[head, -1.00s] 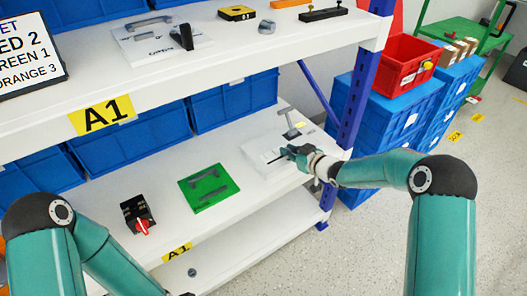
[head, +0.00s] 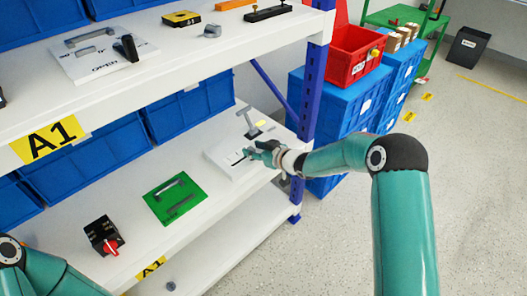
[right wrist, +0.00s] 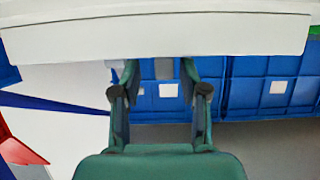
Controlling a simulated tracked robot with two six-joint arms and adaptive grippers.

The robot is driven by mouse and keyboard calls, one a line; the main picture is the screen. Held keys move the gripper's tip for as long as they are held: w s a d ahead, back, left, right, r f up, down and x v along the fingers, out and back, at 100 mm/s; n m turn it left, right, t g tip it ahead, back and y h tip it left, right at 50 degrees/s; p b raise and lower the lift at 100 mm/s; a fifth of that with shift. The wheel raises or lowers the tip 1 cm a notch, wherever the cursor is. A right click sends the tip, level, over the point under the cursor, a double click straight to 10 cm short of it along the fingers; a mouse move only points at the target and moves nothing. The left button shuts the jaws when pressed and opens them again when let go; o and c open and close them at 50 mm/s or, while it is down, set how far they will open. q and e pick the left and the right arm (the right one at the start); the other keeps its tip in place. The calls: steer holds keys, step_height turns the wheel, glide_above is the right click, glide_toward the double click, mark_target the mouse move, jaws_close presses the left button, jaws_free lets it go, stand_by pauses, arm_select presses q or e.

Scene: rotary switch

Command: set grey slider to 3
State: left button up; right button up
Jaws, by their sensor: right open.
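A white panel (head: 228,160) with a dark slot lies on the lower shelf, towards its right end. My right gripper (head: 258,152) is at this panel's right side, its fingers pointing left over it. In the right wrist view, the two fingers of my right gripper (right wrist: 160,70) are apart. A small grey piece (right wrist: 163,68) shows between the fingertips, below a broad white edge (right wrist: 160,35); I cannot tell whether it is the grey slider. No scale number can be read. My left gripper is out of view.
A green plate with grey handles (head: 160,207) and a black box with a red knob (head: 98,237) lie left on the lower shelf (head: 125,190). A grey lever (head: 250,120) stands behind the panel. The upper shelf (head: 190,60) overhangs the back. A blue post (head: 308,100) stands right.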

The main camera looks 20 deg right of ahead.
steer(key=v, duration=1.1)
steer(key=shift+s+d, duration=0.2)
steer(key=shift+s, duration=0.1)
